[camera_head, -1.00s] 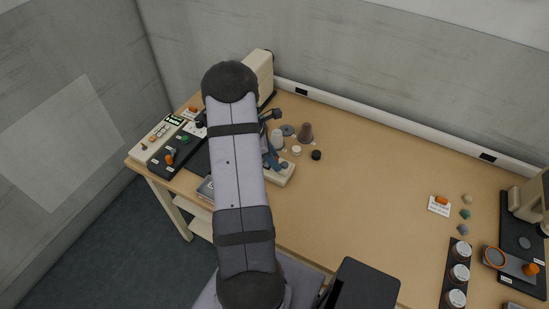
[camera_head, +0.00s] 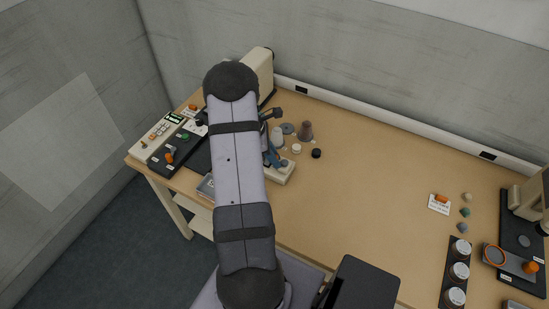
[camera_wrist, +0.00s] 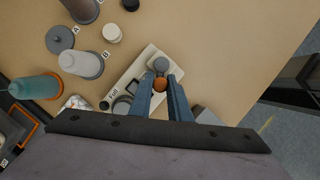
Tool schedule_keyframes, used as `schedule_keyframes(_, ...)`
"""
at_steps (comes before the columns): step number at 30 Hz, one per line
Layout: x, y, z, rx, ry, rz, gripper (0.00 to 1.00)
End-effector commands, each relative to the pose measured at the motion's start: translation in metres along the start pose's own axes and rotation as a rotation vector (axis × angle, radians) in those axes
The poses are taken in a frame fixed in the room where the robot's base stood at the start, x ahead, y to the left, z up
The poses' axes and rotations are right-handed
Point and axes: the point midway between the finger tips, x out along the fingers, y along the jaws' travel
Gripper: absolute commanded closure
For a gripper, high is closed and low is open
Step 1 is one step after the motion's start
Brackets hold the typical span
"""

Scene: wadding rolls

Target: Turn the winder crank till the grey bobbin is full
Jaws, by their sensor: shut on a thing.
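The beige winder (camera_wrist: 138,72) lies under my gripper (camera_wrist: 161,84) in the wrist view, with a "Full" label on its left part. My blue fingers are shut on an orange knob (camera_wrist: 160,85), seemingly the crank's handle. A grey round part (camera_wrist: 161,64) shows just beyond the knob. Another grey round part (camera_wrist: 122,106) is partly hidden beside the left finger. I cannot tell which is the bobbin or how full it is. In the head view, the winder's end (camera_head: 284,174) shows right of my arm, which hides most of it.
A white spool (camera_wrist: 80,62) marked B, a grey disc (camera_wrist: 60,40) marked A, a teal spool (camera_wrist: 36,87) and a small white pot (camera_wrist: 112,33) stand left of the winder in the wrist view. The table's middle (camera_head: 370,190) is clear.

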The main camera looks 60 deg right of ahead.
Motion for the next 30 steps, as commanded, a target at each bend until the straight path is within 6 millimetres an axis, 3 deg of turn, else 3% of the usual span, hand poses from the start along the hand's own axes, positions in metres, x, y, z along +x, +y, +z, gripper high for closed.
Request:
schedule_keyframes(8, 0.001, 0.008, 0.0, 0.163, 0.0, -0.064, 1.0)
schedule_keyframes(30, 0.007, 0.028, 0.012, 0.81, 0.002, -0.331, 1.0)
